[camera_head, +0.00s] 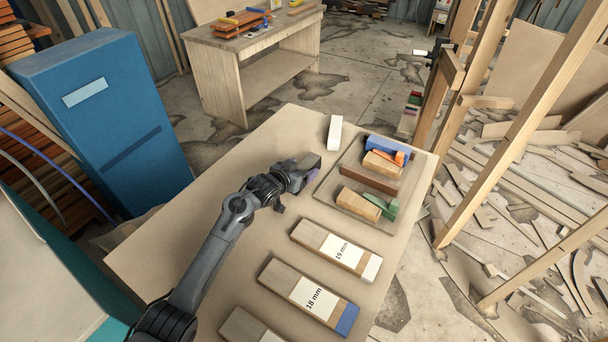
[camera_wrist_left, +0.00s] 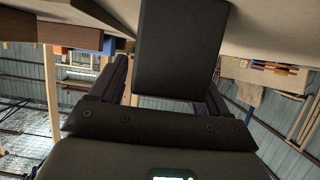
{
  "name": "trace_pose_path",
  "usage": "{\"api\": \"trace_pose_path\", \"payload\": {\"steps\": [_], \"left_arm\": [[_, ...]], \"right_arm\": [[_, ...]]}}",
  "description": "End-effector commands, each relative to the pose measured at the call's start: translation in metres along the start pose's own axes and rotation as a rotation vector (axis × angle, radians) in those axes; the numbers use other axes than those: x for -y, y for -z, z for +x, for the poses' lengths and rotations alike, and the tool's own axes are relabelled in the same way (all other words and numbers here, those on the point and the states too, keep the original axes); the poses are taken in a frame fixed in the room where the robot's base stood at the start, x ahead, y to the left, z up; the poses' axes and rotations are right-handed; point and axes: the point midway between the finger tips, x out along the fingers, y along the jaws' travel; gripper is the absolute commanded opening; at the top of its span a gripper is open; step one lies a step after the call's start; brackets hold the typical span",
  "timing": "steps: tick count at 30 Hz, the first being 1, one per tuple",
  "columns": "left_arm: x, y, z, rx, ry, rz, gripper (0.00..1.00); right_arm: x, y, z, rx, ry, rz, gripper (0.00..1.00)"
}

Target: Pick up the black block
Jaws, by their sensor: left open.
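The black block (camera_wrist_left: 180,45) shows large in the left wrist view, a dark slab at the jaws of my left gripper. In the head view the black block (camera_head: 309,160) is a small dark shape at the end of my left gripper (camera_head: 300,174), largely merged with it. The left gripper is open, with its fingers on either side of the block in the wrist view. I cannot tell whether either finger touches it. My right gripper is not in view.
A tray (camera_head: 345,206) right of the gripper holds blue, orange, brown, wooden and green pieces. A white block (camera_head: 335,133) stands behind. Labelled wooden boards (camera_head: 336,246) lie in front. The tabletop (camera_head: 180,240) left of the arm is clear.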

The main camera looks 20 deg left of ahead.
Motion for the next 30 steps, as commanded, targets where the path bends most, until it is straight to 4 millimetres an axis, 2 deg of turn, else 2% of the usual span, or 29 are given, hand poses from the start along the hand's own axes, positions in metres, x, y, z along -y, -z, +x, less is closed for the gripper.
{"api": "trace_pose_path", "payload": {"steps": [9,21,30], "left_arm": [[-0.0003,0.0000,0.0026,0.000,0.000,0.000,0.75],[-0.0002,-0.0001,0.0024,0.000,0.000,0.000,0.14],[0.0000,0.0022,0.0018,-0.002,0.000,0.000,0.13]], "right_arm": [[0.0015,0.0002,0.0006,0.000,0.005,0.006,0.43],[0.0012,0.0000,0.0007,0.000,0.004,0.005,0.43],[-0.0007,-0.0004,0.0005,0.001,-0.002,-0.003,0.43]]}}
